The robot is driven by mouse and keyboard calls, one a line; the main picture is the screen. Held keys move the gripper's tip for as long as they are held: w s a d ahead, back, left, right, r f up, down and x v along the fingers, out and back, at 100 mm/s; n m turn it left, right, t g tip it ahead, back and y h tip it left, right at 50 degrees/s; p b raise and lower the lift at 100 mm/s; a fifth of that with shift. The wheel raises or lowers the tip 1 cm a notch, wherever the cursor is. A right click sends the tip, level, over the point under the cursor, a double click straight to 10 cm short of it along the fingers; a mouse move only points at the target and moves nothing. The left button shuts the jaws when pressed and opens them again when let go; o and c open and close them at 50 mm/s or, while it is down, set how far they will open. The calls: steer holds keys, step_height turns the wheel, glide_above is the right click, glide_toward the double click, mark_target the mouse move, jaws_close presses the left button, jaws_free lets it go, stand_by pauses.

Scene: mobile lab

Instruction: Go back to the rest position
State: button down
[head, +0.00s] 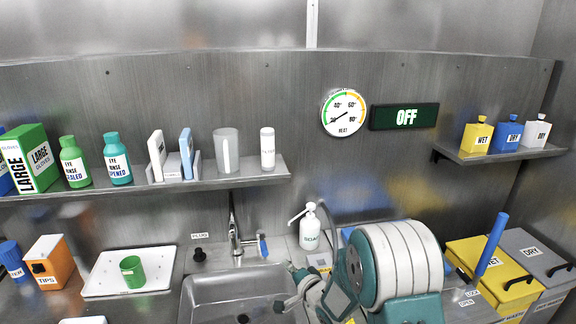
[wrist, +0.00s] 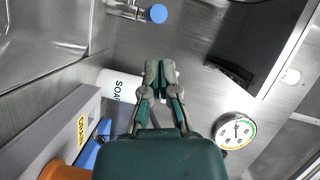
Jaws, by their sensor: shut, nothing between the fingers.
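My gripper (wrist: 160,68) shows in the wrist view with its green-grey fingers together and nothing between them. The white soap bottle (wrist: 118,86) appears behind and left of the fingers; I cannot tell the exact gap. In the head view, the soap bottle (head: 310,230) stands upright behind the sink, left of my teal and white arm. My arm is folded at the lower middle of the head view and hides part of the counter. No separate object is held.
The sink (head: 205,293) and tap (head: 234,240) lie left of my arm. A yellow WET bin (head: 480,262) and a grey DRY bin (head: 520,246) stand to its right. A loaded shelf (head: 225,178) and a round dial (head: 344,112) are on the back wall.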

steer(key=s+d+r+n+g+h, duration=0.1)
steer(key=s+d+r+h, duration=0.3)
steer(key=d+r, duration=0.25)
steer(key=s+d+r+n+g+h, duration=0.1)
steer(key=s+d+r+n+h, duration=0.1)
steer(key=s+d+r+h, duration=0.35)
steer(key=s+d+r+n+g, duration=0.2)
steer(key=s+r+g, duration=0.1)
steer(key=s, duration=1)
steer(key=s+d+r+n+g, duration=0.2)
steer(key=s+r+n+g, duration=0.1)
steer(key=s, duration=1)
steer(key=shift+s, duration=0.25)
steer(key=shift+d, duration=0.1)
